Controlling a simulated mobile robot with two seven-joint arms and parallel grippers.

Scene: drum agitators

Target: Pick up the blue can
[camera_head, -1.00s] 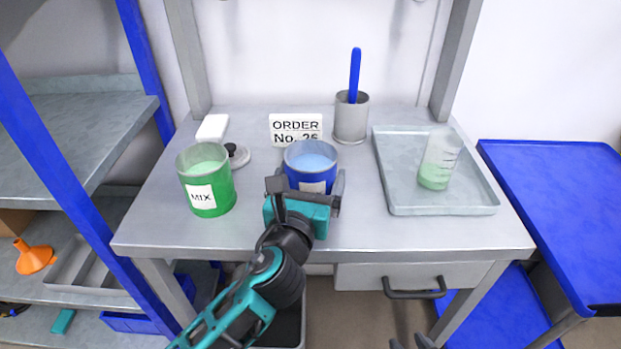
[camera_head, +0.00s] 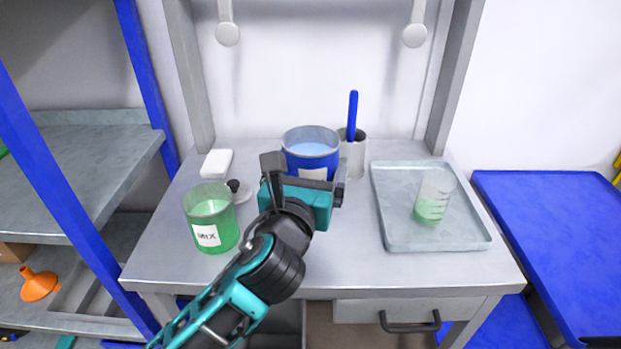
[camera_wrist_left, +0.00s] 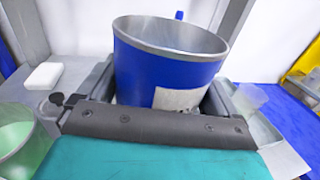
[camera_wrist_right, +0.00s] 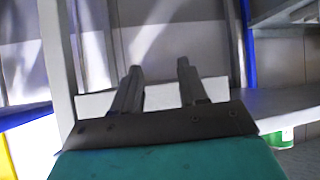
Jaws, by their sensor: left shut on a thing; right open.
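The blue can (camera_head: 311,150) holds light blue liquid and has a white label on its front. My left gripper (camera_head: 312,180) is shut on the can, with a finger on each side, and holds it upright above the table. In the left wrist view the blue can (camera_wrist_left: 165,65) fills the space between the fingers, slightly tilted in the picture. My right gripper (camera_wrist_right: 155,85) is open and empty in the right wrist view, and is not in the head view.
A green MIX can (camera_head: 211,218) stands at the table's left. A grey tray (camera_head: 395,240) with a beaker (camera_head: 434,198) is at right. A white block (camera_head: 217,163) lies back left. The table front is clear.

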